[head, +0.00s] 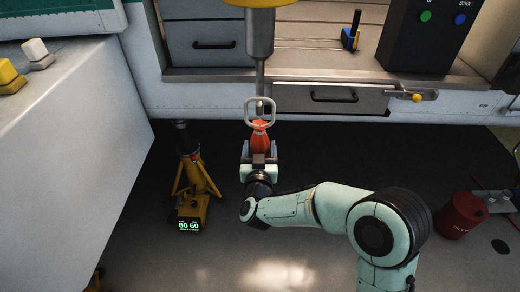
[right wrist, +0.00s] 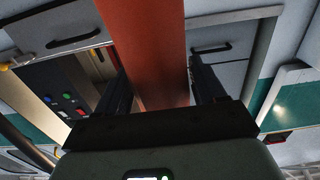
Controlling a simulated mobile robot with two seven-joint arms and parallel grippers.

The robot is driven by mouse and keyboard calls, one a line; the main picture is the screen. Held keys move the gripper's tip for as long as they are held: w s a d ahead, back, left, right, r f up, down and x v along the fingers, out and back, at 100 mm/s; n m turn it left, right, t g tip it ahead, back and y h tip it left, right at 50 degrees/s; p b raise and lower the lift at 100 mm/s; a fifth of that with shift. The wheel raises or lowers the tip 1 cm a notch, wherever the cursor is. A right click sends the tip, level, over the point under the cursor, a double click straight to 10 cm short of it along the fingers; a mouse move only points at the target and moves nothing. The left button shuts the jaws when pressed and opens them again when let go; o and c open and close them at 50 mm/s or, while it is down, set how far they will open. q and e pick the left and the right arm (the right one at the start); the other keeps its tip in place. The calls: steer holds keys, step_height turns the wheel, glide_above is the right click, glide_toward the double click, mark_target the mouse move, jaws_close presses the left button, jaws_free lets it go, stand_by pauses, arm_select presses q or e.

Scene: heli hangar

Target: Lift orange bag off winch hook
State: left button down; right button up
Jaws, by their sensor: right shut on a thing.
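The orange bag (head: 261,138) hangs below the winch in the middle of the head view, with a pale metal ring (head: 260,112) at its top. The winch hook (head: 261,88) comes down from a grey cylinder to the ring; whether hook and ring touch is hard to tell. My right gripper (head: 260,154) is shut on the lower part of the bag from below. In the right wrist view the bag (right wrist: 149,50) stands as a broad orange band between the two dark fingers (right wrist: 160,90). My left gripper is not in view.
A yellow jack-like stand (head: 192,180) with a green display is left of my right arm. A red can (head: 461,214) is on the floor at right. A drawer unit (head: 330,98) and a control box (head: 432,35) with buttons are behind. A grey block fills the left.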

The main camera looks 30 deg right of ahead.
mark_target(259, 144)
steer(key=shift+r+p, duration=1.55)
steer(key=shift+r, duration=0.75)
steer(key=v, duration=1.1)
stand_by(0.8)
steer(key=shift+f, duration=0.1)
stand_by(0.4)
